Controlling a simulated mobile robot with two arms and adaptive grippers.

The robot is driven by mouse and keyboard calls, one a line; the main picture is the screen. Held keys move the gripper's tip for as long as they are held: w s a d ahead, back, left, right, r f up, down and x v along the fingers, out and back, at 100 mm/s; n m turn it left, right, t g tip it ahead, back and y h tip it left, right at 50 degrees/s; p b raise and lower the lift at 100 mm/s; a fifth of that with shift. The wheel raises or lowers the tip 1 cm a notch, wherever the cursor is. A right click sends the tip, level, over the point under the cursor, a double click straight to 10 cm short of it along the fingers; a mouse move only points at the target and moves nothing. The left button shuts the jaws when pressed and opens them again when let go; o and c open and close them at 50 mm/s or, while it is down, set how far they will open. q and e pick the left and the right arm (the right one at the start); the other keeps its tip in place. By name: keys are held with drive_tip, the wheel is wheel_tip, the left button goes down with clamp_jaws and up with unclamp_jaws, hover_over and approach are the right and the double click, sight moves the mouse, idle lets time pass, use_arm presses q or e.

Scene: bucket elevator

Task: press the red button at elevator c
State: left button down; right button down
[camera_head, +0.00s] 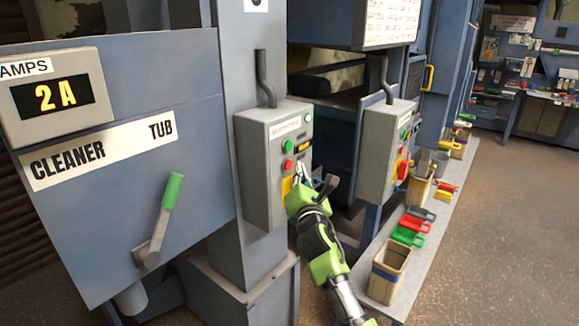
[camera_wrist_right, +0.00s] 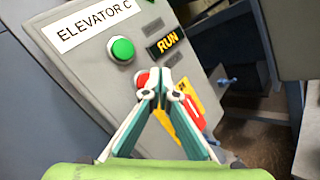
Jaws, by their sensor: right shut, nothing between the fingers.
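The grey control box (camera_head: 258,170) is mounted on a blue-grey column. Its label (camera_wrist_right: 97,22) reads "ELEVATOR C" in the right wrist view. The red button (camera_head: 288,164) sits below the green button (camera_head: 289,146); in the right wrist view the red button (camera_wrist_right: 141,79) is partly hidden behind a fingertip. My right gripper (camera_head: 300,172) is shut and empty, its tips in front of the box face beside the red button. In the right wrist view the tips of my right gripper (camera_wrist_right: 157,82) overlap its right edge. I cannot tell if they touch it. My left gripper is out of view.
A lit "RUN" sign (camera_wrist_right: 165,41) and a red lever (camera_wrist_right: 192,112) are on the box face. A second grey control box (camera_head: 383,150) stands to the right. Tubs and coloured tools lie on a floor strip (camera_head: 437,232). A green-handled lever (camera_head: 160,220) is at left.

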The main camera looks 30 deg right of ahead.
idle(0.6)
drive_tip(key=shift+w+a, duration=0.2)
drive_tip(key=shift+w, duration=0.2)
drive_tip(key=shift+w+a, duration=0.2)
drive_tip(key=shift+w, duration=0.25)
idle(0.7)
drive_tip(key=shift+s, duration=0.1)
drive_tip(key=shift+s+d+p, duration=0.3)
drive_tip(key=shift+s, duration=0.45)
drive_tip(key=s, duration=0.1)
drive_tip(key=s+d+p, duration=0.1)
drive_tip(key=s, duration=0.1)
drive_tip(key=s+d+p, duration=0.1)
drive_tip(key=shift+s, duration=0.3)
